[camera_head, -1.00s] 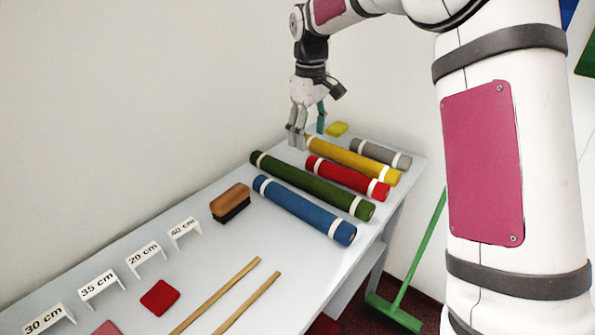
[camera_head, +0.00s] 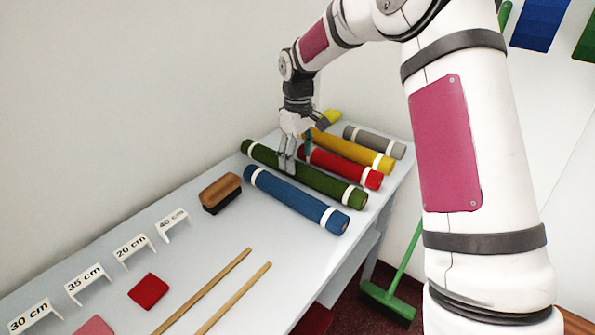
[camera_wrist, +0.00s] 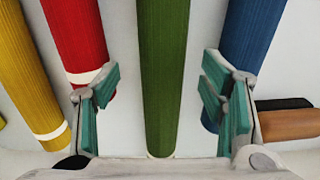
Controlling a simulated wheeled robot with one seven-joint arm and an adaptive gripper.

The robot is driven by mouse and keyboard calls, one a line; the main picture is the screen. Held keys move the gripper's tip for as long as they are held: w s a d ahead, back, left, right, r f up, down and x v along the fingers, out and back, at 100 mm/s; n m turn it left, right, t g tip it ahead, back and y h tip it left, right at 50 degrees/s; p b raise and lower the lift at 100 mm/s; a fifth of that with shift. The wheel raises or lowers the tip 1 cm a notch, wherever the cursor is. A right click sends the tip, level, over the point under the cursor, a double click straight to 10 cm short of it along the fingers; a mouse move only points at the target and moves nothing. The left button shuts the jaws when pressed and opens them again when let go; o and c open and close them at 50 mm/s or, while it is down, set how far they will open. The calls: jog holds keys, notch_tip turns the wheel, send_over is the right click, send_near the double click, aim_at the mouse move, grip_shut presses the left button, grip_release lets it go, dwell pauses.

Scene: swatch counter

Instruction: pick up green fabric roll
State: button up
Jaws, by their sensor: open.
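The green fabric roll (camera_head: 318,178) lies on the counter between the blue and red rolls, with a white band near each end. My gripper (camera_head: 291,160) is over the roll's left half, pointing down. In the wrist view the green roll (camera_wrist: 164,75) runs between the two open teal-padded fingers (camera_wrist: 163,105), with a gap on each side. The fingers are apart from the roll, and nothing is held. I cannot tell exactly how high the fingertips are above the counter.
The blue roll (camera_head: 295,200) lies in front, and the red roll (camera_head: 345,167), yellow roll (camera_head: 355,150) and grey roll (camera_head: 375,141) lie behind. A wooden brush (camera_head: 220,192), wooden sticks (camera_head: 215,288) and number cards (camera_head: 132,248) are nearer. The wall rises along the counter's left edge.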

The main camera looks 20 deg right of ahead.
aim_at(297, 164)
jog(key=shift+s+a+f, duration=0.1)
jog(key=shift+f, duration=1.75)
grip_shut()
jog(key=shift+r, duration=0.15)
